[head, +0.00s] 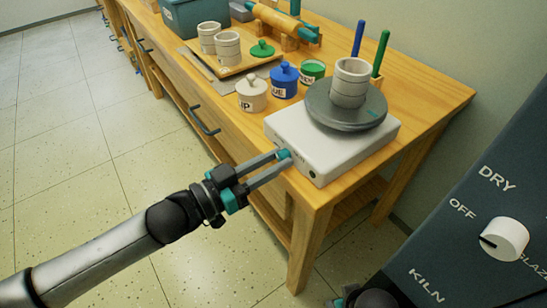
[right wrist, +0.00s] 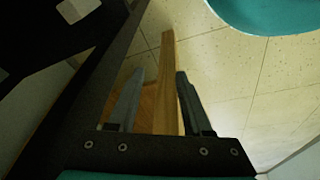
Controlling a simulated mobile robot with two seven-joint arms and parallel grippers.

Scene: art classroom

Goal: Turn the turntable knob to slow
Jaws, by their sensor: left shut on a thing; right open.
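The turntable has a white box base (head: 345,160) and a grey round wheel (head: 318,104), with a cream ringed pot (head: 351,83) standing on it. It sits at the near right corner of the wooden table. My left gripper (head: 284,159) reaches in from the left, its fingertips at the front left of the base, shut on the turntable knob. The knob is mostly hidden by the fingers; a teal bit shows at the tips, and its setting cannot be read. My right gripper (right wrist: 158,90) is open and empty in the right wrist view.
Lidded pots, white (head: 252,95) and blue (head: 284,82), and an open green pot (head: 312,71) stand behind the turntable. A dark kiln panel (head: 460,215) with a white dial (head: 503,239) fills the lower right. A wooden post (right wrist: 168,80) shows beyond my right fingers.

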